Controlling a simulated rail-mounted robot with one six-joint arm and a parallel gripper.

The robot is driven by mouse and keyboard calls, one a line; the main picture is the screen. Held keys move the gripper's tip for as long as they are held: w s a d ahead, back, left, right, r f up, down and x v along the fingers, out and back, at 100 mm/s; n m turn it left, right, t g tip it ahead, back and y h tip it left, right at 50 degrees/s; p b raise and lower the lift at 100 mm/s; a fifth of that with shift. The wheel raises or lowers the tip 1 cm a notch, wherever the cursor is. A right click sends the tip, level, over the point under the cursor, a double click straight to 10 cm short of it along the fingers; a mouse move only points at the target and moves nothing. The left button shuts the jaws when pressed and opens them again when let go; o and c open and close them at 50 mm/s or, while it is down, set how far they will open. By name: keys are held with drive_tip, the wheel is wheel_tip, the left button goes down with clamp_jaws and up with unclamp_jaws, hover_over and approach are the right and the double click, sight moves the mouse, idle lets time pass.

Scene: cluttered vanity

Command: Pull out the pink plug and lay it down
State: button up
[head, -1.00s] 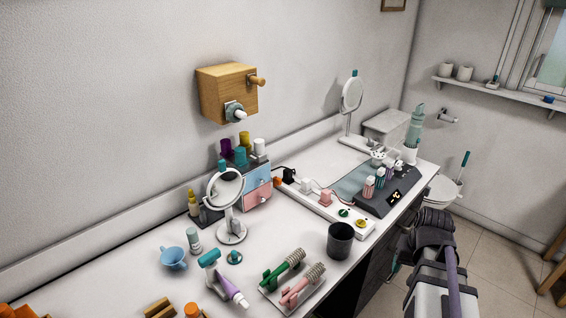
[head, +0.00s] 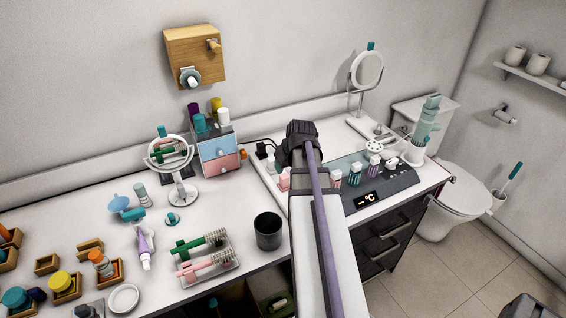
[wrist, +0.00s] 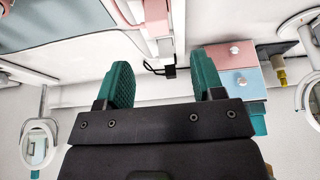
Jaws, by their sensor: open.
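The pink plug (head: 284,181) sits on the white power strip (head: 268,185) on the counter, partly hidden behind my arm in the head view. In the wrist view a pink block, which looks like the plug (wrist: 156,18), shows at the top edge, beside the strip (wrist: 178,20). My gripper (wrist: 165,82) has its two green fingers spread wide with nothing between them. It is over the back of the counter, apart from the plug. In the head view my arm hides the fingers and much of the strip.
A black plug (head: 262,150) with a cord is at the strip's far end. The drawer box (head: 218,150) and round mirror (head: 170,155) stand left. A dark cup (head: 268,232) is near the front edge. A grey heater with rollers (head: 375,182) lies right.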

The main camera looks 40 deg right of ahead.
sight(283, 175)
drive_tip(key=b+x, duration=0.9)
drive_tip(key=x, duration=0.1)
drive_tip(key=shift+d+f, duration=0.15)
drive_tip(key=shift+f, duration=0.25)
drive_tip(key=shift+r, duration=0.1)
clamp_jaws()
drive_tip(key=shift+r, duration=0.15)
drive_tip(key=shift+r+p, duration=1.9)
